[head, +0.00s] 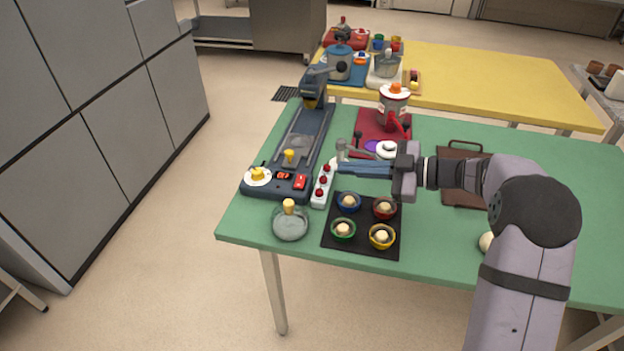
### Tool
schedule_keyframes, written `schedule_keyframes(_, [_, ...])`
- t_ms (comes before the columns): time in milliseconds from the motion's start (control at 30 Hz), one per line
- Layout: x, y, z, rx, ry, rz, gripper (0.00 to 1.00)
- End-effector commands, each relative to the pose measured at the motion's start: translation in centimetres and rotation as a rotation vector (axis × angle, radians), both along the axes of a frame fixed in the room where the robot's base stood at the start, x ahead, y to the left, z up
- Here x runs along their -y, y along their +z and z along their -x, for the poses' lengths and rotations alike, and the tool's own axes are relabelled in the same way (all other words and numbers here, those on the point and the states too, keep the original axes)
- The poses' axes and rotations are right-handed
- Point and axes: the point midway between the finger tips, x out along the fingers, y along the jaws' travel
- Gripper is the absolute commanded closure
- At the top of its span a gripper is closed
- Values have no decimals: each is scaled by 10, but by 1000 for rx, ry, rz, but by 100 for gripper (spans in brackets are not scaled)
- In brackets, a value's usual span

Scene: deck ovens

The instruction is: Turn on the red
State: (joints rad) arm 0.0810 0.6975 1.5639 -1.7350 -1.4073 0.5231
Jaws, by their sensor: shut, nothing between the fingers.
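Several red things could be the red one, and I cannot tell which the task means. A red machine (370,126) with a jug-like top stands at the back of the green table. A white strip (321,186) with red knobs lies just left of my gripper. A red switch (300,182) sits on the front panel of a dark blue machine. My gripper (340,169) points left, its blue fingers shut and empty, near the far end of the strip. Whether it touches anything is unclear. My forearm hides part of the table behind it.
A black tray (362,248) with blue, red, green and yellow bowls lies in front of my gripper. A glass flask (290,224) stands at the front left. A yellow table (490,85) with more machines stands behind.

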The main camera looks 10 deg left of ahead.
Motion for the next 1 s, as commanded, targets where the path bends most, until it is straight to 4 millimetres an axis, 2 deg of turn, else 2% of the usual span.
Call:
schedule_keyframes(567, [-5, -2, 3, -5, 18, -2, 100])
schedule_keyframes(767, [-25, -6, 2, -6, 19, -2, 100])
schedule_keyframes(1000, [-66, -16, -2, -6, 21, -2, 100])
